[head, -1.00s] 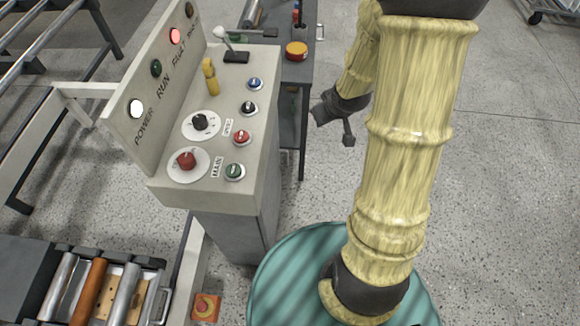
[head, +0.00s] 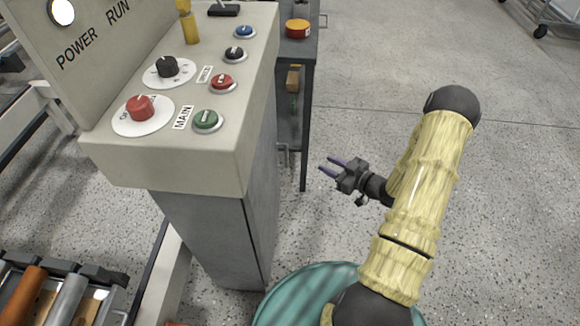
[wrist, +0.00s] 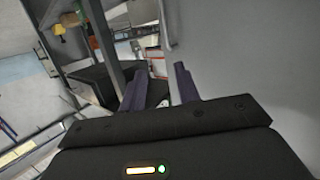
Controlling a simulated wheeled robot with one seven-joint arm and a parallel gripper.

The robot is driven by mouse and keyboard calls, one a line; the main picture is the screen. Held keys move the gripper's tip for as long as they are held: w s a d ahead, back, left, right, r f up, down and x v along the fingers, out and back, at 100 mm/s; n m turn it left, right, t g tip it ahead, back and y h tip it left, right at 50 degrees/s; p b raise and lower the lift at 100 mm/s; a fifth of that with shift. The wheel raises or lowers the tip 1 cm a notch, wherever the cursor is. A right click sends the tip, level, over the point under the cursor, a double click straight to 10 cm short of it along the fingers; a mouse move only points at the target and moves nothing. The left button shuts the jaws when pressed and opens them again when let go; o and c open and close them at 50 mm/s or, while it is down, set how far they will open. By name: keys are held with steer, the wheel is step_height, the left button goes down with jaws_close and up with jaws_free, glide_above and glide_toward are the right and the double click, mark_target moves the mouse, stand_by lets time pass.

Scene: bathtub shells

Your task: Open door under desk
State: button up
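A control desk (head: 165,165) with knobs and buttons stands left of centre in the head view, on a grey cabinet (head: 205,240). The cabinet's right side panel (head: 261,210) faces my arm; a dark vertical seam runs near its front corner. It looks shut. A small metal bracket (head: 284,155) shows just behind the cabinet; I cannot tell whether it is the door's handle. My gripper (head: 331,166) is open and empty, right of the cabinet and apart from it, fingers pointing left. In the wrist view the two fingers (wrist: 160,70) are apart with nothing between them.
A dark workbench (head: 308,75) with a red-topped yellow button (head: 297,28) stands behind the desk. A roller conveyor (head: 60,300) lies at lower left. A cart (head: 560,18) is at far upper right. The speckled floor on the right is clear.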

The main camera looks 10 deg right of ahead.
steer(key=shift+t+y, duration=0.7)
steer(key=shift+y, duration=0.2)
steer(key=f, duration=0.1)
steer(key=s+f+b, duration=0.2)
steer(key=f, duration=0.1)
steer(key=shift+s+d+f, duration=0.1)
steer(key=shift+s+d, duration=0.05)
steer(key=shift+d, duration=0.05)
steer(key=shift+a, duration=0.1)
steer(key=b+x, duration=0.5)
steer(key=x, duration=1.2)
steer(key=shift+a, duration=0.1)
jaws_close()
